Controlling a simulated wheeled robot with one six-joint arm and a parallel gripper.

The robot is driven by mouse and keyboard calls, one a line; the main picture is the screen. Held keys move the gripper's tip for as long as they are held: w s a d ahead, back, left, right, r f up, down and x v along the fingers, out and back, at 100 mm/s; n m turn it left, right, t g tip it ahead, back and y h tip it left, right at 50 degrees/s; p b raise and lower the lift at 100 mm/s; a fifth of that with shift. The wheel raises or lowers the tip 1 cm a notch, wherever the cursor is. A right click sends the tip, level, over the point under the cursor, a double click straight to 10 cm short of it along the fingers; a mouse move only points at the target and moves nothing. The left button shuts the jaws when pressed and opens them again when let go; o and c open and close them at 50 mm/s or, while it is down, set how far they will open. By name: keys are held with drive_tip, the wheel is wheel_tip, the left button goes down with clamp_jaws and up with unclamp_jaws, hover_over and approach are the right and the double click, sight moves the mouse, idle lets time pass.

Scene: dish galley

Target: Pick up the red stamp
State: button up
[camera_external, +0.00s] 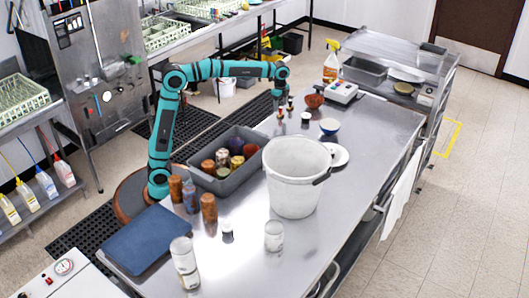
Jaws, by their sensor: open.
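My gripper (280,95) is open and points down over the far part of the steel table, at the end of my teal arm. Two small upright stamp-like pieces stand close below and beside it: a reddish one (280,114) and a darker one (290,103). A third small piece (305,118), dark above and pale below, stands just to the right. They are too small to tell for certain which is the red stamp. The gripper appears empty. I cannot tell its exact height above them.
A white bucket (294,180) and a grey bin (204,180) of jars and balls stand nearer. A red bowl (314,101), a blue bowl (329,127), a white device (341,92) and a spray bottle (331,62) are nearby. The table's right side (378,125) is clear.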

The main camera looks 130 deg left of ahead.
sight(280, 108)
drive_tip(key=shift+a+f, duration=0.1)
drive_tip(key=shift+f, duration=2.8)
drive_tip(key=c, duration=1)
